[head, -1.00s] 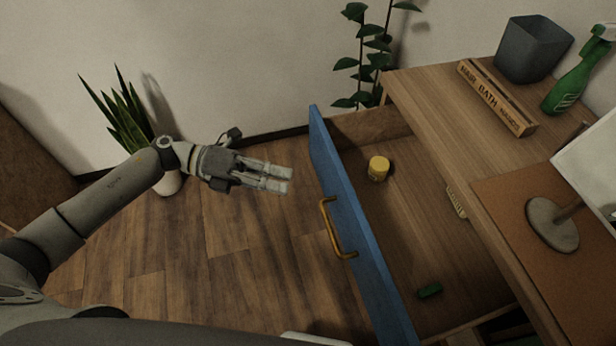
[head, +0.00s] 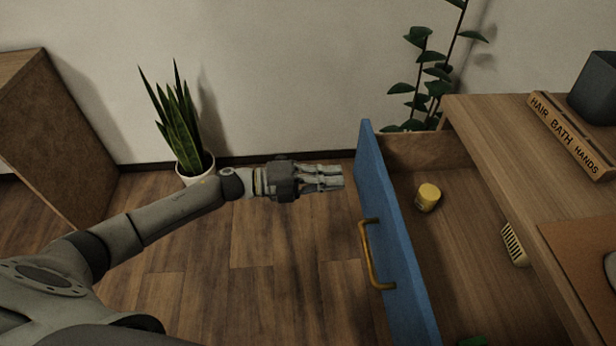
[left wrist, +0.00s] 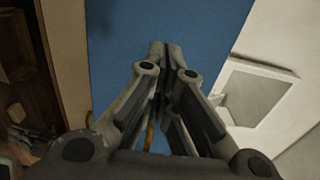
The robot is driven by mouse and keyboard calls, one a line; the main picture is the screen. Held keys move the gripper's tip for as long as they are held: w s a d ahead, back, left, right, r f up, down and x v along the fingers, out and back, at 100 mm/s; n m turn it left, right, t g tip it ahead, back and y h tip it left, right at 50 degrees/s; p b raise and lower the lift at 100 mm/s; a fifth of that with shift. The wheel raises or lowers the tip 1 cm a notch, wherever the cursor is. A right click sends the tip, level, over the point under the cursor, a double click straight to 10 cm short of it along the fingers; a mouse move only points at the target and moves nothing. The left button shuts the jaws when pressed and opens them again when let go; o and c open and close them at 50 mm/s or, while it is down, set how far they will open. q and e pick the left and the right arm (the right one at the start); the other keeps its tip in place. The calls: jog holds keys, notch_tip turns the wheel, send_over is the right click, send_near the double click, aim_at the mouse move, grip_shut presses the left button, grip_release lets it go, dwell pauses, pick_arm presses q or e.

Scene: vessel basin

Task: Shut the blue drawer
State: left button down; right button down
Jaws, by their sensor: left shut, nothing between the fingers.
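The blue drawer (head: 394,235) is pulled out from the wooden cabinet, its blue front standing off to the left of the cabinet top. A brass handle (head: 372,256) is on the outer face of the front. My left gripper (head: 342,178) is shut and empty, just left of the blue front, above the handle's upper end in the picture. In the left wrist view the shut fingers (left wrist: 165,50) point at the blue front (left wrist: 205,25), which fills the middle. I cannot tell whether they touch it. My right gripper is not in view.
The drawer holds a yellow jar (head: 427,197), a pale brush (head: 514,245) and a green item at the bottom edge. A wooden sign (head: 570,135) and a dark bin (head: 597,90) stand on the cabinet top (head: 490,125). A potted plant (head: 182,130) stands by the wall.

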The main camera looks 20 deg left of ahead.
aim_at(364, 175)
pick_arm(q)
jog(key=x, duration=0.4)
jog(key=shift+w+d, duration=0.1)
jog(key=shift+d, duration=0.2)
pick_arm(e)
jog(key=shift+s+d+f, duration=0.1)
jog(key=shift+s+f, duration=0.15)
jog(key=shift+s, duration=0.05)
pick_arm(q)
jog(key=shift+d, duration=0.1)
